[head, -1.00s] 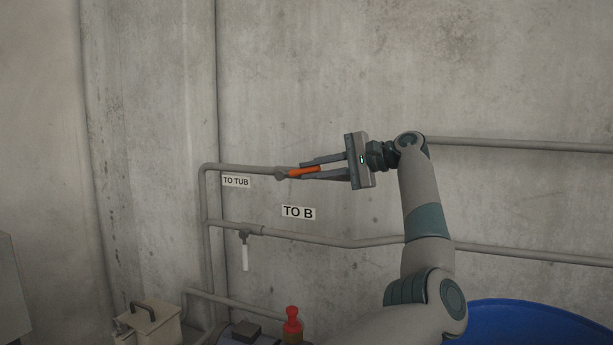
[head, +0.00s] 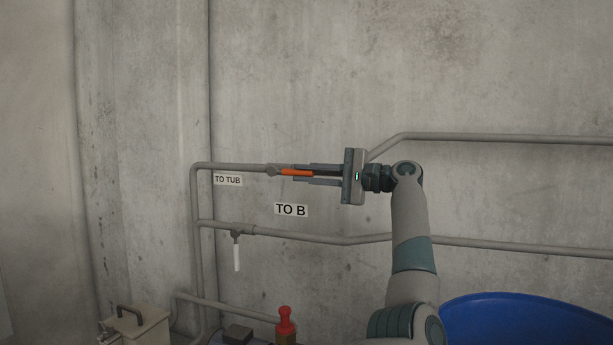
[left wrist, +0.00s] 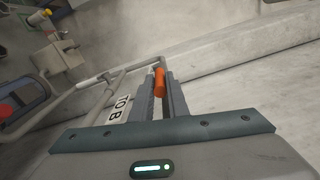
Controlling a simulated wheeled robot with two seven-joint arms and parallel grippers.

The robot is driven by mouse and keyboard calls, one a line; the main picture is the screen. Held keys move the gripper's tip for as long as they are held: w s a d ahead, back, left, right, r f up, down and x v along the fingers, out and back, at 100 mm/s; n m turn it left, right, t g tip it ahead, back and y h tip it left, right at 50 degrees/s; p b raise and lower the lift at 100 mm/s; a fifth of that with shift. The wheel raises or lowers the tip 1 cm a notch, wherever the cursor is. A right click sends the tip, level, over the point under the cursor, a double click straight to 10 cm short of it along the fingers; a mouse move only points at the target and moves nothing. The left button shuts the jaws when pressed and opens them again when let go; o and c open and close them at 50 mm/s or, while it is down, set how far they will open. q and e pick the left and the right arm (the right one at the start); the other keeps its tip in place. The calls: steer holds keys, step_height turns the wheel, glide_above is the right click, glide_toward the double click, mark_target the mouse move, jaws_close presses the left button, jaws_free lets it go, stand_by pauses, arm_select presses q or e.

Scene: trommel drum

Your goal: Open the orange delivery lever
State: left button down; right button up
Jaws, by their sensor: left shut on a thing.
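The orange lever (head: 297,172) sits at a valve on the upper grey pipe, above the "TO B" label, and points right, nearly level and about in line with the pipe. My left gripper (head: 302,174) reaches it from the right, its two fingers above and below the handle and shut on it. In the left wrist view the orange handle (left wrist: 159,82) shows between the fingertips of the left gripper (left wrist: 159,85). The fingers hide part of the handle. My right gripper is not in view.
A lower pipe (head: 310,237) carries a white lever (head: 237,256) hanging down. A "TO TUB" label (head: 228,180) and a "TO B" label (head: 291,210) are on the concrete wall. A blue drum (head: 520,318) stands lower right. A red-topped item (head: 285,318) and a beige box (head: 136,328) are below.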

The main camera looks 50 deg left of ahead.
arm_select(q)
steer(key=shift+f, duration=0.15)
steer(key=c, duration=1.7)
jaws_free()
steer(key=shift+c, duration=0.2)
